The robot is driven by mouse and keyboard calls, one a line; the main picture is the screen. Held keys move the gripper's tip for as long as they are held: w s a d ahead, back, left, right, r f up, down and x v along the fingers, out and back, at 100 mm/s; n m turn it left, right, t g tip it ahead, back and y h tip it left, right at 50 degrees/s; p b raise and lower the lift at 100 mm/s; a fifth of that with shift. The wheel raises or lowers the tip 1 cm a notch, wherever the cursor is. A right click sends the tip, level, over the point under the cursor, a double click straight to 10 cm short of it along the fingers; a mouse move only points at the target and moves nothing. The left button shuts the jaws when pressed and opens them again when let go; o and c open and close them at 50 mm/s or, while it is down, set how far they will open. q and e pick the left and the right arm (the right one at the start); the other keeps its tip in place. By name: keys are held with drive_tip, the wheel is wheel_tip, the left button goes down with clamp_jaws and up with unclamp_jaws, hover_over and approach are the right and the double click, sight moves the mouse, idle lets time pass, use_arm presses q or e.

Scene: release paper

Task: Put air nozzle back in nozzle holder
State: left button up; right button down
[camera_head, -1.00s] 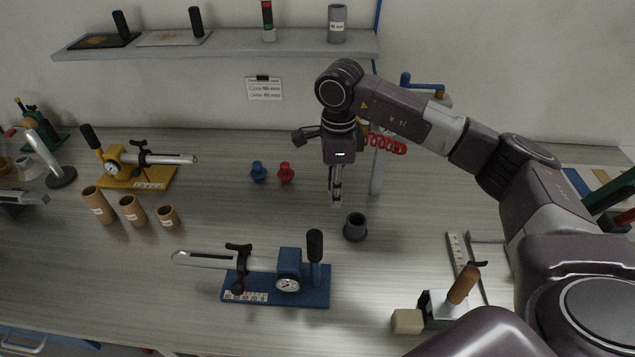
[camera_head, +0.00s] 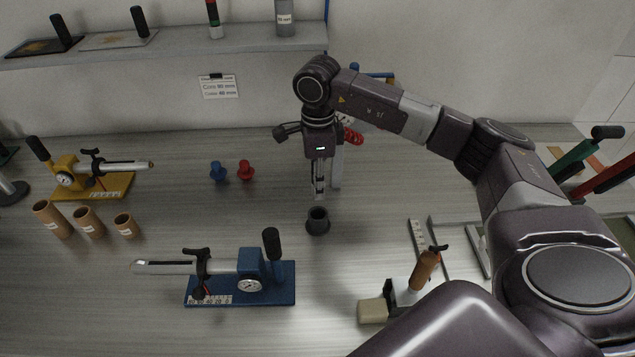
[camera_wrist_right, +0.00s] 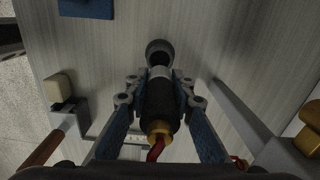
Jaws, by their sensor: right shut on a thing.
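The nozzle holder, a dark grey cup (camera_head: 317,222), stands upright on the bench. My right gripper (camera_head: 319,190) points down just above it. In the right wrist view the gripper (camera_wrist_right: 160,95) is shut on the black air nozzle (camera_wrist_right: 158,108), with a blue-grey finger on each side. The nozzle has a silver band, a brass collar and a red hose at its near end. Its far end points at the holder's round mouth (camera_wrist_right: 160,46) and overlaps it in this view; I cannot tell whether it is inside. My left gripper is out of view.
A blue gauge fixture (camera_head: 262,282) lies in front of the holder. A red peg (camera_head: 245,171) and a blue peg (camera_head: 217,171) stand to the left. A brown-handled tool (camera_head: 425,268) is at front right. A coiled red hose (camera_head: 353,136) hangs behind my gripper.

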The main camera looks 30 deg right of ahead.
wheel_tip(320, 180, down, 2)
drive_tip(key=shift+b, duration=0.6)
wheel_tip(320, 180, down, 3)
drive_tip(key=shift+r+b, duration=0.1)
drive_tip(key=shift+b, duration=1)
drive_tip(key=shift+b, duration=0.4)
drive_tip(key=shift+f+b, duration=1.2)
drive_tip(key=shift+f, duration=0.45)
drive_tip(key=shift+r, duration=0.3)
drive_tip(key=shift+r+p, duration=0.8)
drive_tip(key=shift+r, duration=0.2)
drive_tip(key=shift+b, duration=0.3)
idle(1.1)
